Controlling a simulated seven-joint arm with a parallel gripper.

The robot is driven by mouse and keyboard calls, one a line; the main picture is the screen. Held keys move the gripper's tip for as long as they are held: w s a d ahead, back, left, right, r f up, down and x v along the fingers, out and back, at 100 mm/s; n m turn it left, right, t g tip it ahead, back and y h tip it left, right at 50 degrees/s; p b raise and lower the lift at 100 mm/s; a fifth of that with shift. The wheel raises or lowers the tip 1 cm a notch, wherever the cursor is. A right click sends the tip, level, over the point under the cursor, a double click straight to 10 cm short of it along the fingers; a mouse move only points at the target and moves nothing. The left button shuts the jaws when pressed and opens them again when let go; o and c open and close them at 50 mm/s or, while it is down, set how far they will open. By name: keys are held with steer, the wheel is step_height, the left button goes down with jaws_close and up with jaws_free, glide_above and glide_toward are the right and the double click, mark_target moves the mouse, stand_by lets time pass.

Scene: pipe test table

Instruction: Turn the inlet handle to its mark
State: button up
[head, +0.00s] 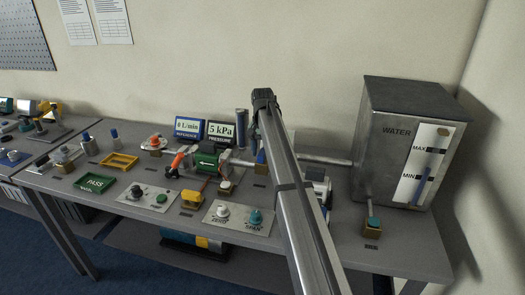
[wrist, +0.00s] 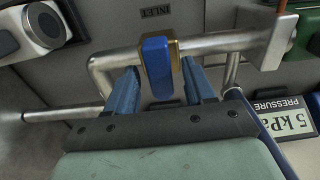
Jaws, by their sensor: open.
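The inlet handle (wrist: 157,68) is a blue lever with a brass-coloured edge, on a metal pipe near the INLET label (wrist: 156,12) in the wrist view. My gripper (wrist: 160,66) is open, with one blue finger on each side of the handle. Gaps show between the fingers and the handle, and I cannot tell whether either touches it. In the head view the blue handle (head: 261,157) shows just left of my arm. My arm hides part of the area around it. I cannot make out the handle's mark.
The pipe (wrist: 215,43) runs beside the fingers, with a bent pipe at left. The pressure display (head: 220,132) reads 5 kPa and the flow display (head: 188,128) reads 0 L/min. A green pump (head: 207,161) stands left of the handle. A metal water tank (head: 400,140) stands at right.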

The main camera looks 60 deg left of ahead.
mark_target(262, 152)
step_height(262, 152, up, 14)
stand_by(0.7)
steer(key=shift+f, duration=0.15)
stand_by(0.4)
